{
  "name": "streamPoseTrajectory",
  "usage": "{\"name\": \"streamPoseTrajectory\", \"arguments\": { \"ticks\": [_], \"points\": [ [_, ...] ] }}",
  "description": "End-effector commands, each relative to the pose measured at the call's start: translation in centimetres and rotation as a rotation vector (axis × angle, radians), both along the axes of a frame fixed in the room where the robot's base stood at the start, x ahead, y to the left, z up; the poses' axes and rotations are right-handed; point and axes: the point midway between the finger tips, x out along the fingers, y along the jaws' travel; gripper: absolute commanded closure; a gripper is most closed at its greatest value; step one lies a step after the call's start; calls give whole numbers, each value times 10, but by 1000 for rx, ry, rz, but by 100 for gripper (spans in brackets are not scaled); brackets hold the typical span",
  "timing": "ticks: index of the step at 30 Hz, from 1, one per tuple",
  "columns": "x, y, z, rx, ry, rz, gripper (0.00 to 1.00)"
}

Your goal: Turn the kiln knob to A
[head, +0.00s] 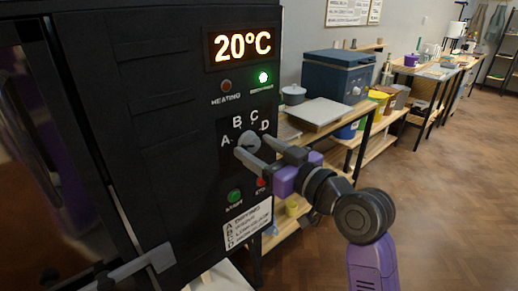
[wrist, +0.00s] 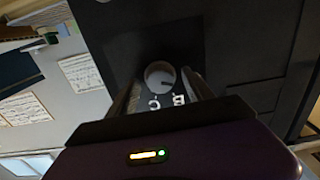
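The kiln knob (head: 250,141) is a round grey dial on the kiln's black front panel, below an arc of white letters A, B, C, D. My gripper (head: 256,153) reaches it from the right, fingers pointing at the panel. In the wrist view the knob (wrist: 160,74) sits between the two fingertips (wrist: 160,82), with a narrow gap seeming to show on each side, so the gripper looks open around it. A small dark mark on the knob slants towards the B side. Its exact setting is hard to tell. Letters B and C show there; A and D are hidden.
The kiln display (head: 242,45) reads 20°C. A green lamp (head: 263,77) is lit beside a dull red heating lamp (head: 225,86). A green button (head: 234,196) and a red button (head: 261,183) lie below the knob, close to my gripper. Shelves stand behind; floor right is clear.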

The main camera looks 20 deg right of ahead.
Motion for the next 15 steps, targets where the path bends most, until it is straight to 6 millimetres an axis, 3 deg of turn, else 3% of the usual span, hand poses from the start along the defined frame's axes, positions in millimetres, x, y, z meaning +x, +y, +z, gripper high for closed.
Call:
{"name": "streamPoseTrajectory", "arguments": {
  "ticks": [8, 15],
  "points": [
    [-6, -2, 0, 1, -1, -1, 40],
    [-41, -14, 0, 2, -2, -3, 40]
  ]
}}
